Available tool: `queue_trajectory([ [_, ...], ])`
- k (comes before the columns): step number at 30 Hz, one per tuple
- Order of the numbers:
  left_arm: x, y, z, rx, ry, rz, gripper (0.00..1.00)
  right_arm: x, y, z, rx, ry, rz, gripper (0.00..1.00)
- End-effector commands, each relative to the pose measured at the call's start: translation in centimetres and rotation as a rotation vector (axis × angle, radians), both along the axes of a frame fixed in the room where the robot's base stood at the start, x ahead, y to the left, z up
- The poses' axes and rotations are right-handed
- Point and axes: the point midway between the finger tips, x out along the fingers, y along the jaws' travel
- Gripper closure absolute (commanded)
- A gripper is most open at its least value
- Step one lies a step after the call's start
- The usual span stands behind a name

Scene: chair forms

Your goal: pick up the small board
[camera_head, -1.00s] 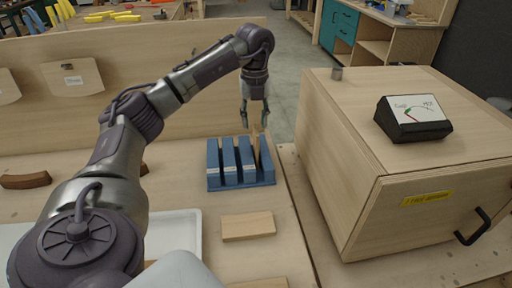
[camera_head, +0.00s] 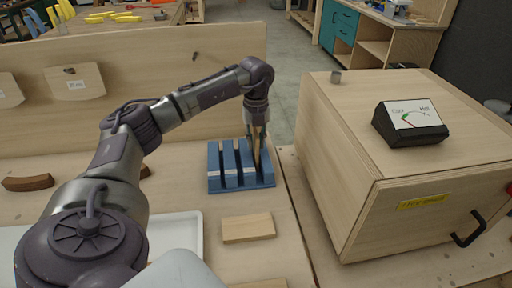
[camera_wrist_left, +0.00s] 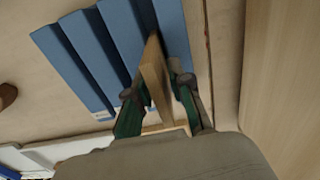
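A small thin wooden board (camera_head: 257,152) stands upright in the rightmost slot of a blue slotted rack (camera_head: 240,183). The board also shows in the left wrist view (camera_wrist_left: 154,78). My left gripper (camera_head: 257,133) is at the board's upper part, pointing down. In the left wrist view my left gripper (camera_wrist_left: 160,82) has one finger on each side of the board, with gaps that look open. Contact cannot be made out. My right gripper is not in view.
A flat wooden piece (camera_head: 248,228) lies in front of the rack, near a white tray (camera_head: 188,232). A wooden panel (camera_head: 150,75) stands behind.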

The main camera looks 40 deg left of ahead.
Motion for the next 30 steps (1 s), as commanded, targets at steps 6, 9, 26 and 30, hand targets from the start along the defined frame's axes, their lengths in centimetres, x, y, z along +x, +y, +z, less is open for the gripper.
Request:
queue_trajectory([
  [6,0.0,0.0,0.0,0.000,0.000,0.000,1.00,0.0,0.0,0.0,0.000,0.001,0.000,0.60],
  [9,0.0,0.0,0.1,-0.001,-0.001,0.000,1.00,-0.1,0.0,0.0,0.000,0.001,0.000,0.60],
  [26,0.1,0.0,4.1,0.000,-0.006,0.000,1.00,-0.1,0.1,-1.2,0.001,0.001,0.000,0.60],
  [30,-1.8,-1.8,5.4,0.002,-0.003,-0.005,1.00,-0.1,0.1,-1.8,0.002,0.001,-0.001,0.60],
])
